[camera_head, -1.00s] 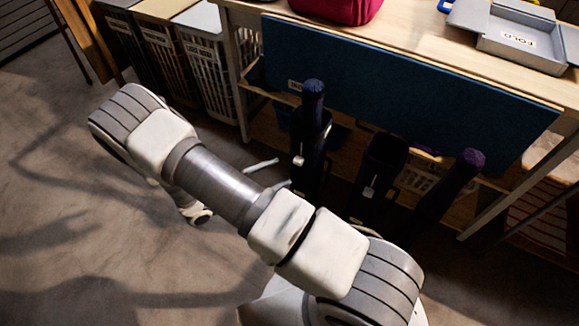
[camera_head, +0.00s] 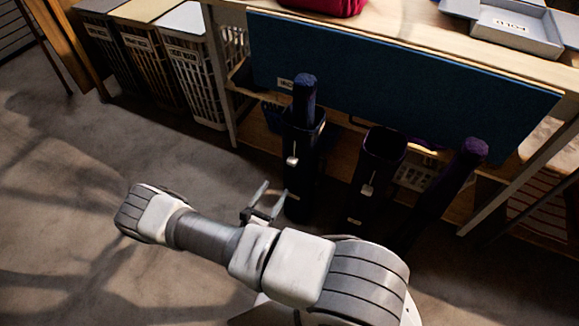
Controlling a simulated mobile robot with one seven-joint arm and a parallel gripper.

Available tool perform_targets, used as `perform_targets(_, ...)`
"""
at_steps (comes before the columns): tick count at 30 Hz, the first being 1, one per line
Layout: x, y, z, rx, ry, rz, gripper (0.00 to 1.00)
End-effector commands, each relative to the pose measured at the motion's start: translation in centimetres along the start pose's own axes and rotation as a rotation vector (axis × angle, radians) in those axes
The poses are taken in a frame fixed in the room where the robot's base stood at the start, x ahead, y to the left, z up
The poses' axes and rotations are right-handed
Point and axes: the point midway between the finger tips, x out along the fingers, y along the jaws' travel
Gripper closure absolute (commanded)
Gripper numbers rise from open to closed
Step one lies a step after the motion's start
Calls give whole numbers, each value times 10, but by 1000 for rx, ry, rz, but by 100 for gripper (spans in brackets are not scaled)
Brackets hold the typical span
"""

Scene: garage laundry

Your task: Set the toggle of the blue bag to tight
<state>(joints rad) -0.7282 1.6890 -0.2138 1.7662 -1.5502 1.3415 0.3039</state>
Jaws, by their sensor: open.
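Several dark bags hang or stand below the blue board. The left bag (camera_head: 303,135) looks dark navy, with a blue-purple roll (camera_head: 304,92) sticking out of its top and a small pale toggle (camera_head: 292,160) on its front. The middle bag (camera_head: 379,165) is open at the top and also has a pale toggle (camera_head: 367,190). The right bag (camera_head: 432,200) leans, with a purple roll (camera_head: 470,153) at its top. The dim light makes it hard to tell which is the blue bag. My gripper (camera_head: 275,192) is open and empty, left of and below the left bag's toggle, apart from it.
The blue board (camera_head: 400,85) hangs along the table front. A red bag (camera_head: 325,5) and a grey box (camera_head: 512,28) sit on the tabletop. Laundry baskets (camera_head: 195,75) stand at left. The table leg (camera_head: 220,75) is near the left bag. The floor at left is clear.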

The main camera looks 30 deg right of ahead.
Motion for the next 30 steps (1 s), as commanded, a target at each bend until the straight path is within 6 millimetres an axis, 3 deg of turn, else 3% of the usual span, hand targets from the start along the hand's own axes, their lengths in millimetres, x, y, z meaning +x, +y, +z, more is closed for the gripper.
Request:
perform_targets(9, 71, -1, -2, 2, -1, -5, 28)
perform_targets(15, 103, -1, -2, 2, 0, -4, 28)
perform_targets(21, 117, -1, 0, 1, 0, -2, 28)
perform_targets(30, 119, 0, 0, 1, 0, -2, 29)
